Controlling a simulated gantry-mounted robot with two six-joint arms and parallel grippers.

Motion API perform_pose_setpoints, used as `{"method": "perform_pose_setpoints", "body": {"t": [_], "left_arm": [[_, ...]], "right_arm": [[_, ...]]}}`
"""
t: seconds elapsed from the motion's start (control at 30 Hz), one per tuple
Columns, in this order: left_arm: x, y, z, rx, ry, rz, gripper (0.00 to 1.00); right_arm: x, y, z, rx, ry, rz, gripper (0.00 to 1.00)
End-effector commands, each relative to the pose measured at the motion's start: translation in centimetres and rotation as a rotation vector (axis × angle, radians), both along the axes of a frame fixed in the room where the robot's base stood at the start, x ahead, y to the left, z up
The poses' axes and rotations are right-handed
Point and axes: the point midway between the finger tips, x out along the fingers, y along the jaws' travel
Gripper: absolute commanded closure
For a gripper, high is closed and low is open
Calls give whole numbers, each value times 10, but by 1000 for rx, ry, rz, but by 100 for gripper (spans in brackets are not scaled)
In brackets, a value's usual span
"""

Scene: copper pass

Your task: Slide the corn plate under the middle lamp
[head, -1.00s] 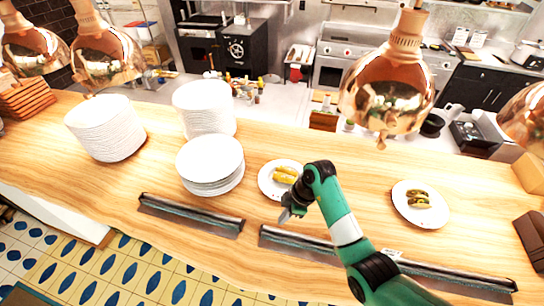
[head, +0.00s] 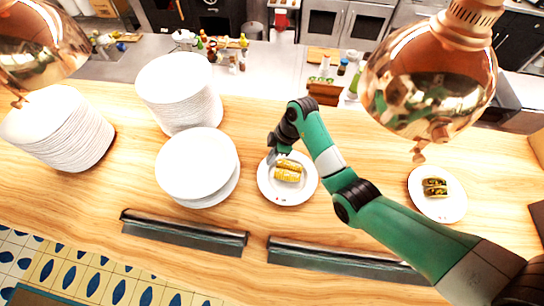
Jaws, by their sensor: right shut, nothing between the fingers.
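The corn plate (head: 290,199) is a white plate holding pieces of yellow corn (head: 288,171), flat on the wooden counter near the middle of the head view. My right gripper (head: 271,158) is shut and empty at the plate's upper left rim; I cannot tell whether it touches. A second copper lamp (head: 38,48) is at the upper left. I cannot tell for sure which lamp is the middle one. My left gripper is not in view.
Stacks of white plates (head: 197,163) (head: 178,88) (head: 60,130) stand left of the corn plate. A plate with filled tacos (head: 440,208) is on the right. Dark metal rails (head: 183,233) (head: 340,262) lie along the near edge.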

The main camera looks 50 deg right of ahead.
Motion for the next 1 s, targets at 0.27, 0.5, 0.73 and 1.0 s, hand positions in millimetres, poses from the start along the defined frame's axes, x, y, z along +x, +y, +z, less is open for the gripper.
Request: {"method": "perform_pose_setpoints", "body": {"t": [0.27,0.5,0.73,1.0], "left_arm": [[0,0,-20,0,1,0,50],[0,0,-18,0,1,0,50],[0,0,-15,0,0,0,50],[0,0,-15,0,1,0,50]], "right_arm": [[12,15,-59,2,3,2,100],[5,6,-79,0,1,-4,100],[-8,-8,-80,-1,1,-1,100],[-9,-9,-80,-1,1,0,100]]}}
